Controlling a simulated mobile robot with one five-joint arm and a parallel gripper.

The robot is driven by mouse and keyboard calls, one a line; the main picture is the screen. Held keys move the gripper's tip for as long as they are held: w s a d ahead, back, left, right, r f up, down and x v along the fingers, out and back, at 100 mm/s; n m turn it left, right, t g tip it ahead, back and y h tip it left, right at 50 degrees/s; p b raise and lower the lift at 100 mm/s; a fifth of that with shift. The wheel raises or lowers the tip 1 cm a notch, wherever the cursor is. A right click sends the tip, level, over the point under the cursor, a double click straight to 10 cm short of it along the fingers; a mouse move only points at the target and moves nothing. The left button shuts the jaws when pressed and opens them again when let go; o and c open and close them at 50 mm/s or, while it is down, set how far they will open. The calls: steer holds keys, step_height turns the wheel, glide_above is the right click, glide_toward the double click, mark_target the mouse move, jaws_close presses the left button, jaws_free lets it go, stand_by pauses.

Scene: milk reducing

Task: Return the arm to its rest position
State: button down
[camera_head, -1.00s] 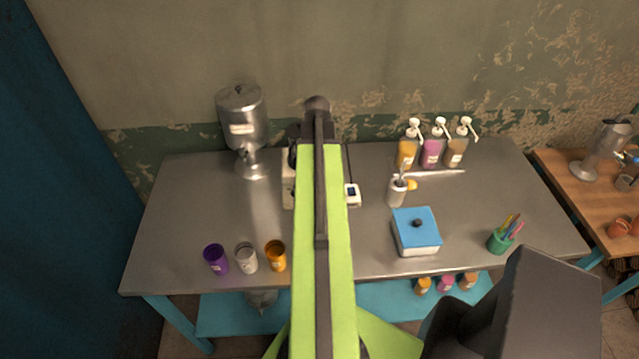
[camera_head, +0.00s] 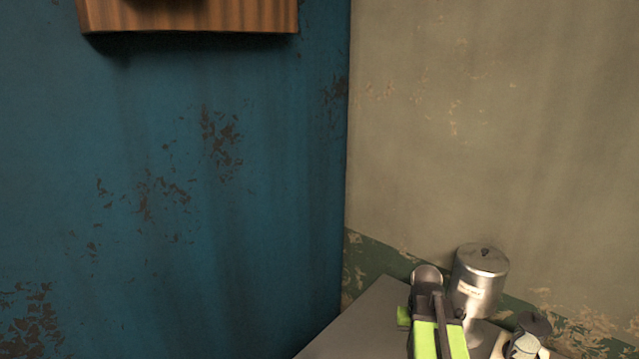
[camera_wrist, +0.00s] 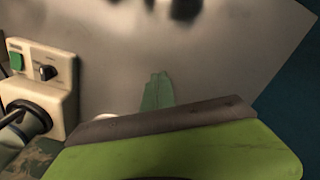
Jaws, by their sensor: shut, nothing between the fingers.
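My lime-green and dark arm shows at the bottom right of the head view, over the table and in front of the steel dispenser (camera_head: 480,275). Its upper end is a rounded grey part. No gripper fingers can be made out in the head view. In the wrist view, a lime-green part of my own body with a dark grey edge fills the bottom.
A grey metal table (camera_head: 365,320) stands in the corner between a blue wall (camera_head: 200,180) and a beige wall (camera_head: 500,130). A wooden shelf (camera_head: 190,15) hangs on the blue wall. The wrist view shows a cream device (camera_wrist: 45,75) with a green switch at left, close to my arm.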

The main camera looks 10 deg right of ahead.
steer(key=w+a+n, duration=0.1)
steer(key=a+n, duration=0.3)
steer(key=a, duration=2)
steer(key=shift+w+a+f, duration=0.2)
steer(key=shift+w+f, duration=0.05)
